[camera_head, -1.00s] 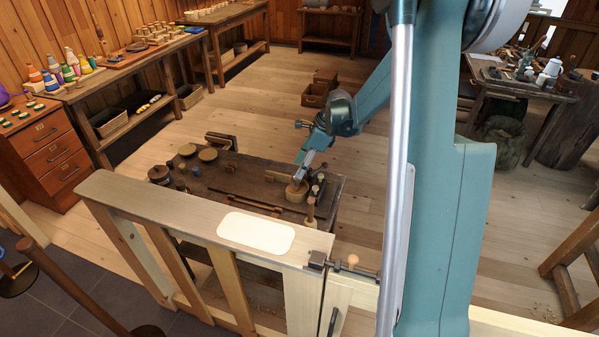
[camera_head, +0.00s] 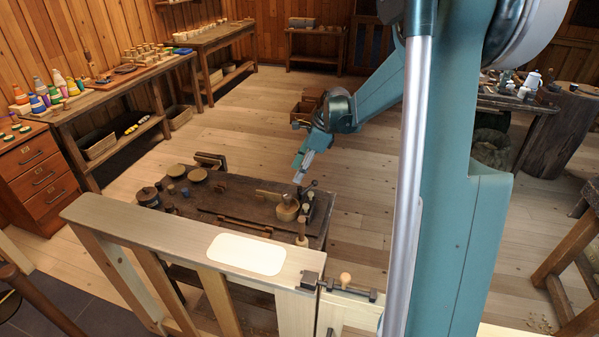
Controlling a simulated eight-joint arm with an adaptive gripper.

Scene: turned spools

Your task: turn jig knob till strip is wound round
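A low dark bench (camera_head: 240,190) stands beyond the pale wooden gate. Near its right end is a round wooden piece (camera_head: 288,209), seemingly part of the jig, with a pale strip-like piece (camera_head: 269,195) reaching out to its left. Dark upright parts (camera_head: 309,200) stand just right of it; which one is the knob is too small to tell. My gripper (camera_head: 298,180) hangs above the round piece, pointing down, and looks apart from it. Its fingers are too small to show whether they are open or shut. How far the strip goes round is unclear.
Round lids (camera_head: 197,175) and small pots lie at the bench's left end. Long thin bars (camera_head: 240,221) lie along its front. The gate's top rail (camera_head: 150,232) crosses the foreground, with a latch (camera_head: 345,284) at its right. Open floor lies behind the bench.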

